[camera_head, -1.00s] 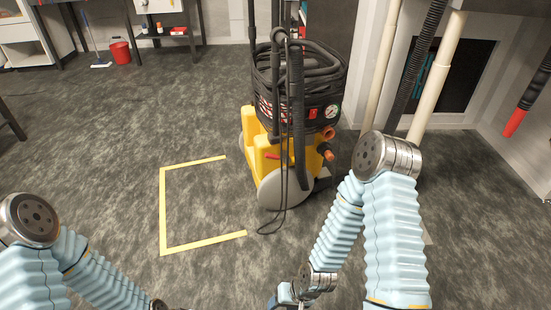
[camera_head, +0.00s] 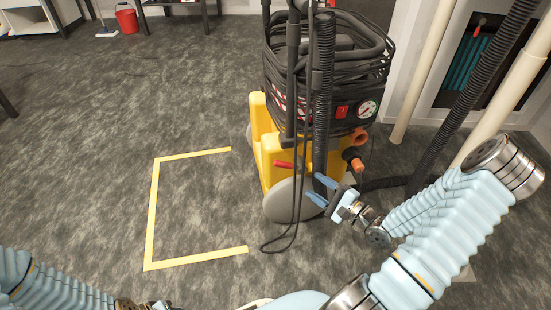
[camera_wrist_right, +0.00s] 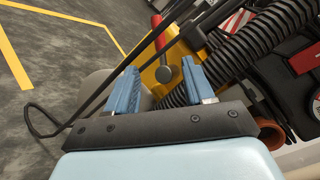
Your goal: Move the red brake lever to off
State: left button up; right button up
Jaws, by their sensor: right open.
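The red brake lever (camera_head: 284,164) sticks out to the left low on the yellow machine (camera_head: 262,138), above its grey wheel. In the right wrist view the red lever (camera_wrist_right: 157,36) and its grey round pivot show just beyond and between my fingers. My right gripper (camera_head: 315,190) is open and empty, with its blue fingers by the wheel, right of and a little below the lever. It also shows in the right wrist view (camera_wrist_right: 159,70). No contact with the lever is visible. My left arm shows at the bottom left, its gripper out of view.
A black corrugated hose (camera_head: 322,90) and a looping cable (camera_head: 300,180) hang close to the lever and my right gripper. A yellow tape outline (camera_head: 154,205) marks clear floor to the left. A red bucket (camera_head: 126,19) stands far back.

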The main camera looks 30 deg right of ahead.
aim_at(289, 168)
jog(key=b+x, duration=0.1)
jog(key=x, duration=1.2)
jog(key=shift+w+a+b, duration=0.1)
jog(key=shift+a+b, duration=0.05)
jog(key=shift+b, duration=0.25)
jog(key=shift+c, duration=0.3)
grip_shut()
